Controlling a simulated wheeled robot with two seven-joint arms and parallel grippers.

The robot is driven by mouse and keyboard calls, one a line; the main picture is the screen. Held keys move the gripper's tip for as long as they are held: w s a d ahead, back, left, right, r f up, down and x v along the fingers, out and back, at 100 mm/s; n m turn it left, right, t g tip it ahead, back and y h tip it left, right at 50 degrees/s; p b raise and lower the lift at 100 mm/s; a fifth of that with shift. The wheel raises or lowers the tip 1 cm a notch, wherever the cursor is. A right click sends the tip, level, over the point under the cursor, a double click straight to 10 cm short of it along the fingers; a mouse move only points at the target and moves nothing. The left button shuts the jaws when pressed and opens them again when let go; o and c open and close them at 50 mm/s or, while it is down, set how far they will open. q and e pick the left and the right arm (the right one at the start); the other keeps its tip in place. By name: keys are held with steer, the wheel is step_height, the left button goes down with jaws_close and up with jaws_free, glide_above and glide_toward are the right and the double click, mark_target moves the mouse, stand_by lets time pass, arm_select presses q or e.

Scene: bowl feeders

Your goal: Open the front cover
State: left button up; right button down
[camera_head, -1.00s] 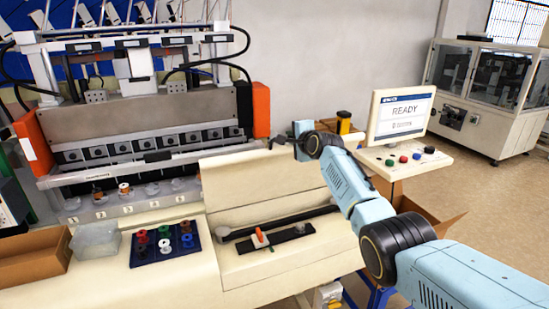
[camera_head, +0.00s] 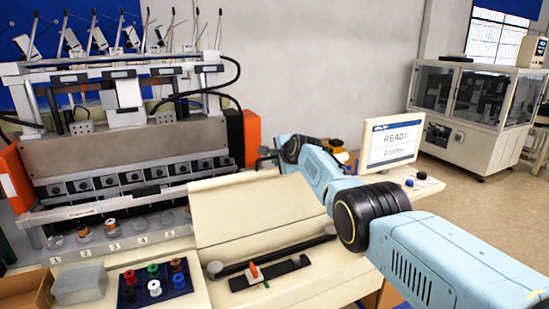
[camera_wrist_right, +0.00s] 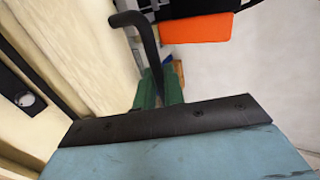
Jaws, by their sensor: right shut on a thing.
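The front cover appears to be the cream sloped panel (camera_head: 255,212) at the front of the machine. It looks down, and any small lift is hard to judge. My right gripper (camera_head: 265,160) is at the panel's far right corner, partly hidden by its own wrist. In the right wrist view, its green fingers (camera_wrist_right: 159,90) are shut on a black bent bar (camera_wrist_right: 147,45), which looks like a handle beside the cream surface. My left gripper is out of view.
A monitor (camera_head: 393,142) reading READY stands right of my right arm. A tray of coloured spools (camera_head: 155,283), a clear box (camera_head: 79,284) and a black strip with an orange-red lever (camera_head: 270,273) lie in front. An orange block (camera_head: 252,138) stands behind the gripper.

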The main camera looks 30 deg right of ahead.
stand_by(0.3)
steer(key=c, duration=1.6)
jaws_free()
steer(key=shift+c, duration=0.2)
steer(key=shift+s, duration=0.1)
steer(key=shift+s+r+p, duration=0.35)
steer(key=shift+s+p, duration=0.05)
steer(key=shift+p, duration=0.5)
steer(key=v, duration=1.2)
steer(key=shift+s, duration=0.15)
